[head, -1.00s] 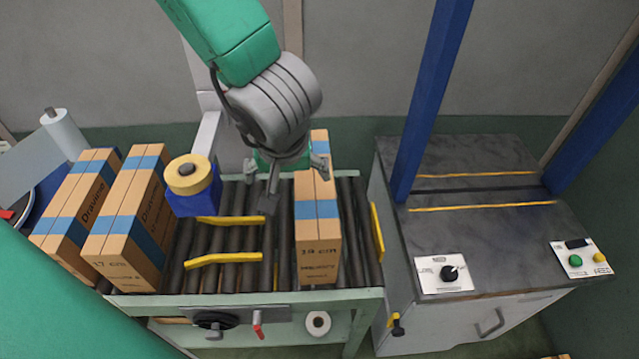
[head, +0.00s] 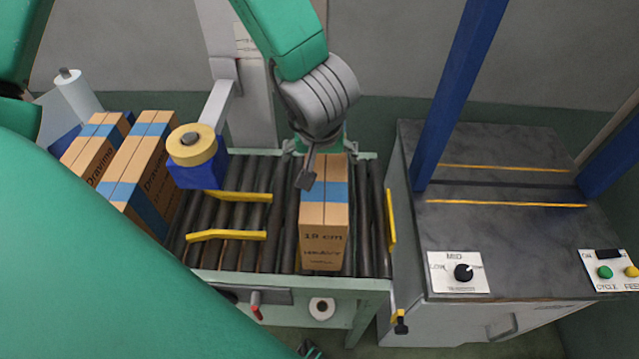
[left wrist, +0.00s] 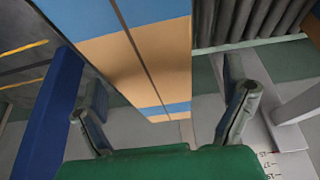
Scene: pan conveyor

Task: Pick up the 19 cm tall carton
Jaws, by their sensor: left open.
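The tall cardboard carton (head: 325,220) with a blue band stands on the roller conveyor; its front print seems to read 19 cm. My left gripper (head: 322,148) is at the carton's far end, with the arm hanging down from above and partly hiding the carton's top. In the left wrist view the carton (left wrist: 150,60) lies between the two spread fingers of the left gripper (left wrist: 164,85). Gaps show on both sides, so the fingers look apart from it.
Two similar cartons (head: 150,165) stand at the left, beside a yellow tape roll (head: 192,147) on a blue holder. Yellow guide bars (head: 228,235) cross the rollers (head: 262,205). A dark-topped machine (head: 480,240) with blue posts (head: 445,95) and control panels stands close at the right.

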